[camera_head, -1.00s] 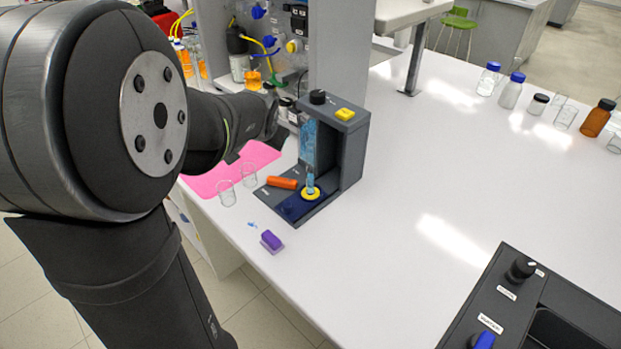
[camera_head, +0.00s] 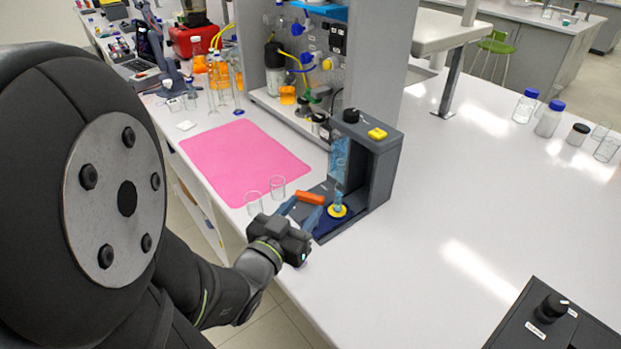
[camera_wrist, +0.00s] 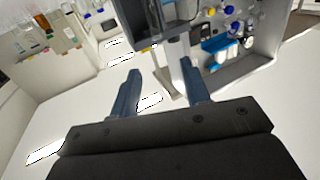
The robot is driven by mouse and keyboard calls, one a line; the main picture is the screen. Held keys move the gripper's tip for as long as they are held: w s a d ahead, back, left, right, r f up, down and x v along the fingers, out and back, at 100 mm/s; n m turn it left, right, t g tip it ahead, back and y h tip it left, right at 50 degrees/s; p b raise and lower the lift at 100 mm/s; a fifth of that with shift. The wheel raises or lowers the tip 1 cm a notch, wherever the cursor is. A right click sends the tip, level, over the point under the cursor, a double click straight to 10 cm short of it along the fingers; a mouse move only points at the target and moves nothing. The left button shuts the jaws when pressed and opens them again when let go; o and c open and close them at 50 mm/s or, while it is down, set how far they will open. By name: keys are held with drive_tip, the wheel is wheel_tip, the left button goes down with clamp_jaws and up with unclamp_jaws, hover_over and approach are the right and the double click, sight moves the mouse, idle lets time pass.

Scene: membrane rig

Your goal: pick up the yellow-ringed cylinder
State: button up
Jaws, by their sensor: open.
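The yellow-ringed cylinder (camera_head: 338,205) stands upright on the dark blue base of the grey rig (camera_head: 382,165). It is pale blue with a yellow ring around its foot. My gripper (camera_head: 309,203) is open and empty, low in front of the rig, with its two blue fingers pointing toward it. The cylinder is just beyond the fingertips on the right and does not appear to be between them. In the wrist view my open fingers (camera_wrist: 160,70) show with nothing held. I cannot make out the cylinder there.
An orange bar (camera_head: 310,197) lies on the rig base by the fingertips. Two glass beakers (camera_head: 265,194) stand left of the rig, near a pink mat (camera_head: 243,160). A black control box (camera_head: 545,325) is at lower right.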

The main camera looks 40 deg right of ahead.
sight(339, 168)
drive_tip(key=shift+s+x, duration=0.15)
drive_tip(key=shift+x, duration=4.2)
drive_tip(key=shift+s+x, duration=0.2)
drive_tip(key=shift+x, duration=4.1)
drive_tip(key=shift+d, duration=0.15)
clamp_jaws()
